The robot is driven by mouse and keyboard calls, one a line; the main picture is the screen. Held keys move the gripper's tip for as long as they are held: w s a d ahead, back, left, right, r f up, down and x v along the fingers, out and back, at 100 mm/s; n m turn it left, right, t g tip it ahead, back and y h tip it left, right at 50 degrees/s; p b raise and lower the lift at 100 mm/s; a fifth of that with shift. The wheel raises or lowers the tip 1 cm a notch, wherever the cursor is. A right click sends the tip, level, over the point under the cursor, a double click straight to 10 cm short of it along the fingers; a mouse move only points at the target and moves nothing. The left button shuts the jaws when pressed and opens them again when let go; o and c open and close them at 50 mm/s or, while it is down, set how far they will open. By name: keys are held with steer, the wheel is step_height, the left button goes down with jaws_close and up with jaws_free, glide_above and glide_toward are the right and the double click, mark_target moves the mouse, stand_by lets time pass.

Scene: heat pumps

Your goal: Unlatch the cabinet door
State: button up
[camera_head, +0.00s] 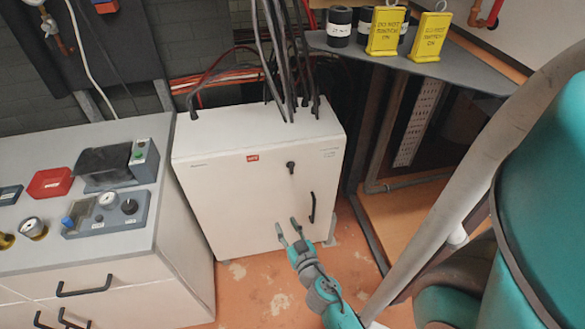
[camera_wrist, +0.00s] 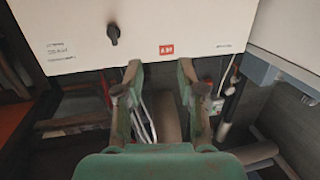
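The white cabinet (camera_head: 230,205) stands on the floor, its front door closed. A black latch knob (camera_head: 291,166) sits on the upper right of the door, and it also shows in the wrist view (camera_wrist: 113,34). A black vertical handle (camera_head: 312,207) is below and right of the knob. My gripper (camera_head: 287,224) is open and empty in front of the lower door, below the knob and left of the handle. In the wrist view my gripper (camera_wrist: 160,70) shows its two fingers spread, with the knob to their upper left. I cannot tell its exact distance from the door.
Cables (camera_head: 283,60) rise from the cabinet top. A white counter (camera_head: 75,215) with instruments and drawers stands at left. A grey shelf (camera_head: 455,75) holding yellow signs (camera_head: 429,37) is at upper right. Orange floor (camera_head: 265,285) is clear in front of the cabinet.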

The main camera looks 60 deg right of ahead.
mark_target(292, 167)
steer(key=w+d+h, duration=0.1)
steer(key=w+d, duration=0.2)
steer(key=d, duration=0.3)
steer(key=w+d+r+m+g+h, duration=0.1)
steer(key=w+d, duration=0.2)
steer(key=d, duration=0.4)
steer(key=w+d+r+m+h, duration=0.1)
steer(key=w+d, duration=0.2)
steer(key=d, duration=0.4)
steer(key=shift+w+d+r, duration=0.1)
steer(key=shift+d+r, duration=0.05)
steer(key=shift+r, duration=0.05)
jaws_close()
